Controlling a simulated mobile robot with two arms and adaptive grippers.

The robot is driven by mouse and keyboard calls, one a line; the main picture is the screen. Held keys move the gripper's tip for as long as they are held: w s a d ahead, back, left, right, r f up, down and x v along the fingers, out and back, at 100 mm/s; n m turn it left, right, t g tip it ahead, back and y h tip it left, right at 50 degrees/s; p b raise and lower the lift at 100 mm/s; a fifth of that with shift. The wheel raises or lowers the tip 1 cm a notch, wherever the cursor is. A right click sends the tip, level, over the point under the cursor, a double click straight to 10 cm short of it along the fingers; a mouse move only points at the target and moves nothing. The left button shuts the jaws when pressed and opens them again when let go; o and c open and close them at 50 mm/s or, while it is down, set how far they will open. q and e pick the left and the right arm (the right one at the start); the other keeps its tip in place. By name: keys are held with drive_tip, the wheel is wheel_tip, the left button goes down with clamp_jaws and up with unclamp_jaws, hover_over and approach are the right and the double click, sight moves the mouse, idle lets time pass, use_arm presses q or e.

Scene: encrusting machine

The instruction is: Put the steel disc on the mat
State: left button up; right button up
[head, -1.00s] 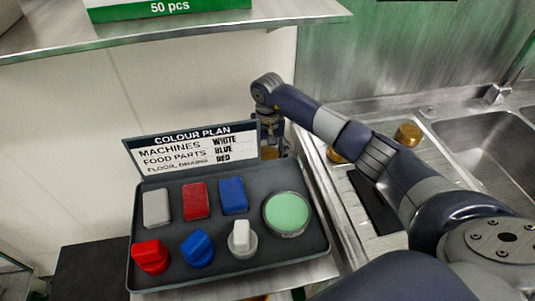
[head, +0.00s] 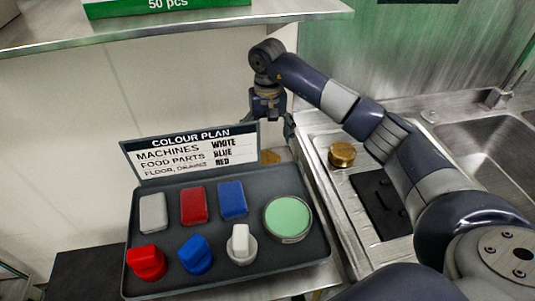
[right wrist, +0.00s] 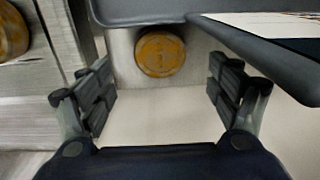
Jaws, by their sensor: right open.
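A round brass-coloured disc with a cross-marked top (right wrist: 160,53) lies below my right gripper in the right wrist view. In the head view it is partly hidden behind the sign (head: 270,157). No disc in view looks plainly steel-grey. The mat (head: 385,203) is a dark flat sheet on the metal drainboard, partly covered by my right arm. My right gripper (head: 269,118) is open and empty above the disc behind the sign; its fingers also show in the right wrist view (right wrist: 165,85), apart from the disc. My left gripper is not in view.
A similar brass disc (head: 342,154) stands on the drainboard behind the mat. A dark tray (head: 215,268) holds coloured blocks, knobs and a green-topped round tin (head: 288,217). The upright colour plan sign (head: 190,152) stands near the gripper. A sink (head: 490,145) is at right, a shelf above.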

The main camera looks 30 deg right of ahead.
drive_tip(key=shift+o, duration=0.4)
wheel_tip(320, 180, up, 3)
drive_tip(key=shift+r, duration=0.1)
drive_tip(key=p, duration=0.3)
hover_over(268, 160)
wheel_tip(268, 160, down, 6)
drive_tip(key=shift+s+f, duration=0.1)
drive_tip(key=shift+s, duration=0.05)
drive_tip(key=shift+f, duration=0.25)
wheel_tip(268, 160, down, 4)
drive_tip(key=shift+f+p, duration=0.2)
drive_tip(key=shift+p, duration=0.75)
drive_tip(key=shift+f, duration=0.2)
drive_tip(key=shift+r, duration=0.1)
drive_tip(key=c, duration=1.6)
